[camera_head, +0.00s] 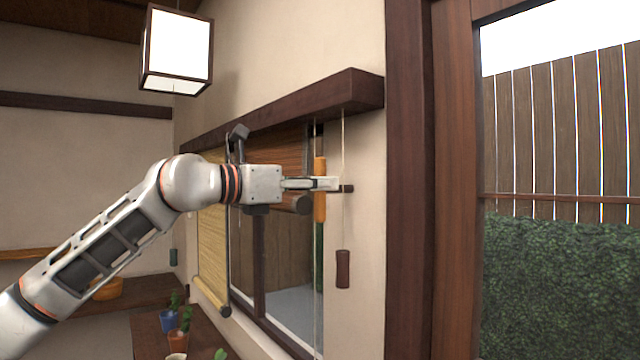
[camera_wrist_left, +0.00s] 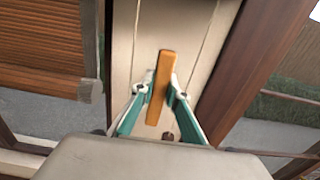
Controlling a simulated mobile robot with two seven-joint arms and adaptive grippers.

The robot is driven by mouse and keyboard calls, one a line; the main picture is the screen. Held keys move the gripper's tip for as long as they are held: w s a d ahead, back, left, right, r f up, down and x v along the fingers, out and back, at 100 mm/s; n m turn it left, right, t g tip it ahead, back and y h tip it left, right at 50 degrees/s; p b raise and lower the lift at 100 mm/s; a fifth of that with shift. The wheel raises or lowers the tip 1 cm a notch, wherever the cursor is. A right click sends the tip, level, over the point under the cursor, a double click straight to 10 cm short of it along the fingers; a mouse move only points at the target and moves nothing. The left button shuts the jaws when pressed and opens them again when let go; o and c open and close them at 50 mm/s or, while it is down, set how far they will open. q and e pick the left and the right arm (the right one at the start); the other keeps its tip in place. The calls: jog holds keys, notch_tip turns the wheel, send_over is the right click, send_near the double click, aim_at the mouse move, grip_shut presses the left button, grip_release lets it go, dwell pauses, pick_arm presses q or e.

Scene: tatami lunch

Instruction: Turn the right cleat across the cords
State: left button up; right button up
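The cleat (camera_head: 320,207) is an upright orange wooden bar by the window, partly hidden behind my left gripper (camera_head: 328,184) in the head view. In the left wrist view the cleat (camera_wrist_left: 160,88) stands slightly tilted between the two teal fingers of my left gripper (camera_wrist_left: 161,84). The fingers lie close along both its sides and seem to grip it. A thin pale cord (camera_head: 343,140) hangs just right of the cleat, with a dark brown pull (camera_head: 343,268) at its lower end. Two cords show behind the cleat in the wrist view. My right gripper is out of view.
A dark beam (camera_head: 300,107) juts from the wall above the gripper. A yellow rolled blind (camera_head: 212,245) hangs to the left. Potted plants (camera_head: 180,335) stand on a low dark shelf below. A paper lantern (camera_head: 177,50) hangs at upper left.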

pick_arm(q)
grip_shut()
jog(key=m, duration=0.4)
jog(key=shift+s+d+m, duration=0.1)
jog(key=shift+s+m, duration=0.1)
jog(key=shift+m, duration=0.1)
jog(key=m, duration=0.4)
jog(key=shift+s+d+f, duration=0.1)
jog(key=shift+s, duration=0.05)
jog(key=shift+s+d+f+m+p, duration=0.15)
jog(key=shift+f+m, duration=0.1)
jog(key=shift+m, duration=2.1)
jog(key=shift+f+m+p, duration=0.15)
jog(key=shift+f+m, duration=0.05)
jog(key=shift+m, duration=2.15)
jog(key=shift+f, duration=0.1)
jog(key=o, duration=0.8)
grip_release()
jog(key=shift+o, duration=0.2)
